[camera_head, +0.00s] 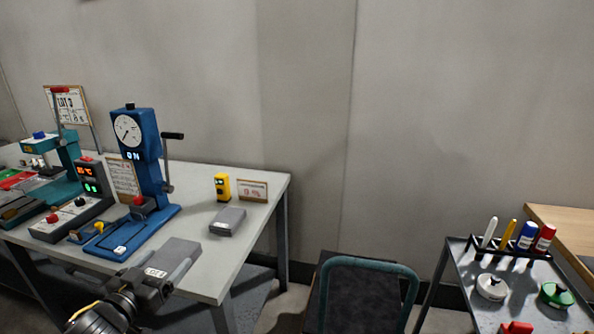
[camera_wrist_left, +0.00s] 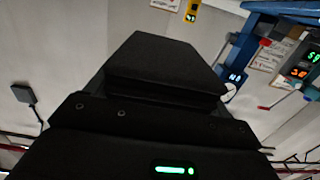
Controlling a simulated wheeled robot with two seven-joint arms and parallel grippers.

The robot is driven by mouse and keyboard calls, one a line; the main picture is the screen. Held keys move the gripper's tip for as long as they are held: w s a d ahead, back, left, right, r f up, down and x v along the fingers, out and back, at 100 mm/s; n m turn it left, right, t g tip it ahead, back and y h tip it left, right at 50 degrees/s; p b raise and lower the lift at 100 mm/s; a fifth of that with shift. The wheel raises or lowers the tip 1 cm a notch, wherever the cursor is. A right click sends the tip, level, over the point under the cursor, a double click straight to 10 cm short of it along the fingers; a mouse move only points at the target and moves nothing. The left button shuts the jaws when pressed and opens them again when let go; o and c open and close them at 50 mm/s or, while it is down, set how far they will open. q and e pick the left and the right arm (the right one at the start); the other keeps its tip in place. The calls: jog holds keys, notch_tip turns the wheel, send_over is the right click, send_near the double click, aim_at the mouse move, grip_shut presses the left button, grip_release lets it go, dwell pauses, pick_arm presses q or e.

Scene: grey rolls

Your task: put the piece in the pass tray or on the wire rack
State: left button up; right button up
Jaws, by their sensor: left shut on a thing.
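My left gripper (camera_head: 163,274) comes in from the bottom left of the head view, over the front edge of the grey table. It is shut on a grey block-like piece (camera_head: 178,252), in front of the blue gauge stand. In the left wrist view the piece (camera_wrist_left: 165,68) is a dark slab in shadow beyond the gripper body. I cannot tell a pass tray or a wire rack for certain in either view. My right gripper is not in view.
A blue gauge stand (camera_head: 148,150) with a dial stands on the table (camera_head: 262,200). Near it are a control box (camera_head: 75,215), a grey block (camera_head: 228,221), a yellow device (camera_head: 222,186) and a small sign (camera_head: 252,190). A chair (camera_head: 365,265) and a cart (camera_head: 470,270) with pens stand right.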

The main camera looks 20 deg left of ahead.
pick_arm(q)
jog(key=shift+d+r, duration=0.1)
jog(key=shift+d, duration=0.15)
jog(key=d+f+m+g+h, duration=0.2)
jog(key=d+m+h, duration=0.4)
jog(key=d, duration=1.3)
jog(key=f+h+p, duration=0.1)
jog(key=h, duration=0.1)
jog(key=shift+s+f+h, duration=0.2)
jog(key=shift+s+h, duration=0.2)
